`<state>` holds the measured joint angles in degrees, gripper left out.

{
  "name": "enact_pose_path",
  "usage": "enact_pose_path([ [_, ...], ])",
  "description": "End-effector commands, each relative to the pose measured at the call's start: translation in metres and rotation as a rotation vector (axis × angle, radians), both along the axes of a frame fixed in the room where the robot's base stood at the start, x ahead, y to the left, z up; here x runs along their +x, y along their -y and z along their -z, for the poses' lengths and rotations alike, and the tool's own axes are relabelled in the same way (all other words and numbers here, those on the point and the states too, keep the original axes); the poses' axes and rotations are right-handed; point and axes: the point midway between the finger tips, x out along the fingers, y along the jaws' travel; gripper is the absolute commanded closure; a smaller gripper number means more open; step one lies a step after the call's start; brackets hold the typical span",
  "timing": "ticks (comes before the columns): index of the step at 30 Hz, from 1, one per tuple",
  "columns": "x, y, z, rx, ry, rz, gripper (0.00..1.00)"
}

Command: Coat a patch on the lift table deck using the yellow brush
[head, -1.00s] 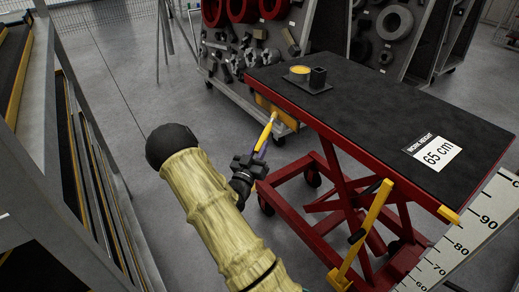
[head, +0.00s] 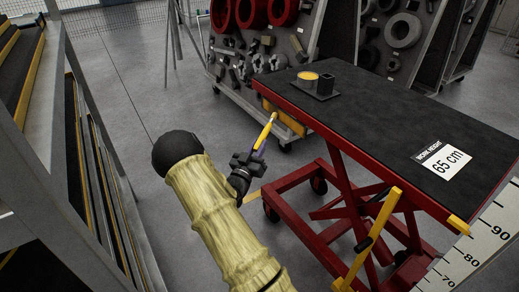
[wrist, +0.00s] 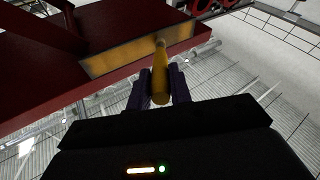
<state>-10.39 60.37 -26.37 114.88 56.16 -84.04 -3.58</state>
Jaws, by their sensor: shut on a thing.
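My gripper (head: 248,163) is shut on the yellow brush (head: 265,133) and holds it tilted up, beside the near left end of the lift table. In the wrist view the brush (wrist: 160,76) stands between the two purple fingers of my gripper (wrist: 160,92). Its tip overlaps a yellow panel (wrist: 122,53) on the red table edge; I cannot tell whether they touch. In the head view the yellow panel (head: 287,119) hangs below the deck's left edge. The dark lift table deck (head: 385,120) lies higher than my gripper, to the right.
A round pot with yellow content (head: 307,79) and a square black holder (head: 325,80) stand at the deck's far left corner. Grey shelving (head: 75,130) stands left. Racks with parts (head: 250,65) are behind. Bare floor lies between.

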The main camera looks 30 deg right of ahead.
Motion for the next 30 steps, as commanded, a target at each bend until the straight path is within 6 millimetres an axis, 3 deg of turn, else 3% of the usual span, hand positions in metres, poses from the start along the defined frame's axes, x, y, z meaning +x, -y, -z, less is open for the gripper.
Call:
enact_pose_path([
  [9, 0.022, 0.000, 0.001, 0.000, 0.002, 0.000, 1.00],
  [22, 0.027, 0.000, 0.000, -0.001, 0.000, 0.001, 1.00],
  [30, 0.046, 0.000, 0.001, -0.001, 0.002, -0.001, 1.00],
])
